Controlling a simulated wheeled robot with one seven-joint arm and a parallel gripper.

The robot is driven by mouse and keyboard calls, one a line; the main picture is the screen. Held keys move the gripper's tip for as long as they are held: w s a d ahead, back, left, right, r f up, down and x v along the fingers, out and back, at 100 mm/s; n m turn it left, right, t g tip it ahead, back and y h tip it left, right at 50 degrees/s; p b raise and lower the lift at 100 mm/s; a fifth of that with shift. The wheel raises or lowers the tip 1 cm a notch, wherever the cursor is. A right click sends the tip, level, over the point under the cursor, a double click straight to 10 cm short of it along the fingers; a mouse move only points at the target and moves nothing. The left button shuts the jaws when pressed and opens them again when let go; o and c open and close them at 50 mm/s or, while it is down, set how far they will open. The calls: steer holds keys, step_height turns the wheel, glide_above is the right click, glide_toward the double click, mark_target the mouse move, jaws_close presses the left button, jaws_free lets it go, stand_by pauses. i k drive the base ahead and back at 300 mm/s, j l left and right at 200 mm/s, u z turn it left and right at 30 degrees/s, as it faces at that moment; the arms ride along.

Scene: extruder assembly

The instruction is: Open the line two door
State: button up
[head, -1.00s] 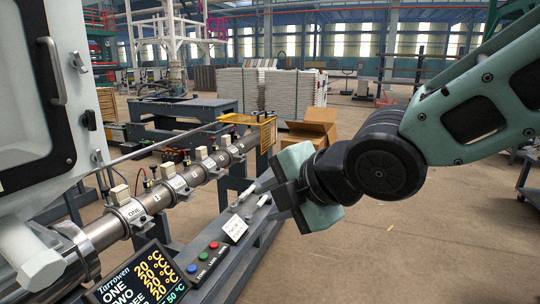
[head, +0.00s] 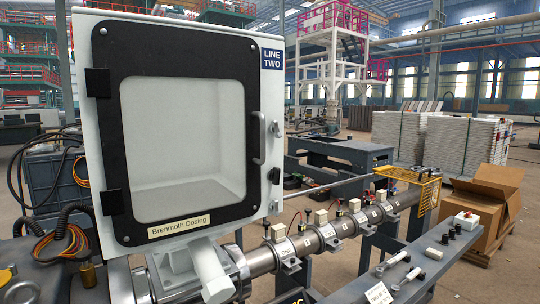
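The line two door (head: 128,60) is a black-framed door with a clear window on a white cabinet. A blue LINE TWO label (head: 271,58) is at the cabinet's upper right. The door looks shut. Its bar handle (head: 260,138) is on the right side of the frame, and dark hinges (head: 97,82) are on the left. A small latch (head: 275,175) sits on the cabinet edge right of the handle. My gripper is out of view.
The extruder barrel (head: 330,232) with several heater bands runs from below the cabinet to the back right. A grey bench (head: 410,268) with knobs and a white card is at the lower right. An open cardboard box (head: 488,200) stands beyond it. Cables hang at the left.

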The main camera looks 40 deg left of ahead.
mark_target(122, 50)
steer(key=u, duration=1.7)
